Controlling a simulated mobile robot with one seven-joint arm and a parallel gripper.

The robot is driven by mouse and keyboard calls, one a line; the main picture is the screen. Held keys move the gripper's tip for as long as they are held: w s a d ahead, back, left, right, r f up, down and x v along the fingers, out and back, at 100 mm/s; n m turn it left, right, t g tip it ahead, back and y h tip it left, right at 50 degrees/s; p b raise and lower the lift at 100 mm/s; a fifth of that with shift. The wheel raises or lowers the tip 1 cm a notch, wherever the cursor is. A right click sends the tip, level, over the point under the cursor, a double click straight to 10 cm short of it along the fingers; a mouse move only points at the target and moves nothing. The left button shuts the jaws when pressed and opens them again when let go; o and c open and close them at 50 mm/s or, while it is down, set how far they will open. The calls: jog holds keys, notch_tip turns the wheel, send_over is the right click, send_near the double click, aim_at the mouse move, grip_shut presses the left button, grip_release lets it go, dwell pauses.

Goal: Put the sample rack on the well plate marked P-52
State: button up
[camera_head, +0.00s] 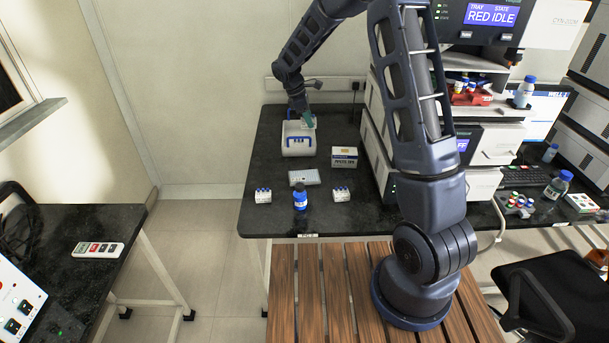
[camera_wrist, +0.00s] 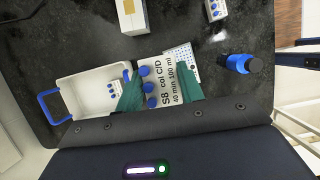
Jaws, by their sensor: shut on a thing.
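My gripper (camera_head: 308,118) is shut on a white sample rack. In the wrist view the rack (camera_wrist: 168,88) shows blue caps along one side and the label "S8 col C/D 40 min 100 ml", between the teal fingers. It is held up beside and partly over the white bin (camera_wrist: 62,83). A pale well plate (camera_head: 304,177) lies flat on the dark bench, nearer the front; in the wrist view the held rack partly hides the plate (camera_wrist: 183,56). Its marking is not readable.
The bin (camera_head: 298,150) has blue handles. Two racks (camera_head: 263,195) (camera_head: 342,193) and a blue bottle (camera_head: 300,194) stand in front of the plate. A white box (camera_head: 344,157) stands to its right. Stacked instruments line the right side. The bench's left edge runs close to the bin.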

jog(key=s+a, duration=0.2)
jog(key=s, duration=0.3)
send_over(308, 174)
jog(key=a, duration=0.2)
jog(key=f, duration=1.5)
jog(key=shift+d+f, duration=0.15)
jog(key=shift+d, duration=0.1)
jog(key=shift+f, duration=2.25)
jog(key=o, duration=1)
jog(key=shift+f, duration=0.15)
jog(key=v, duration=1.2)
jog(key=shift+r, duration=0.25)
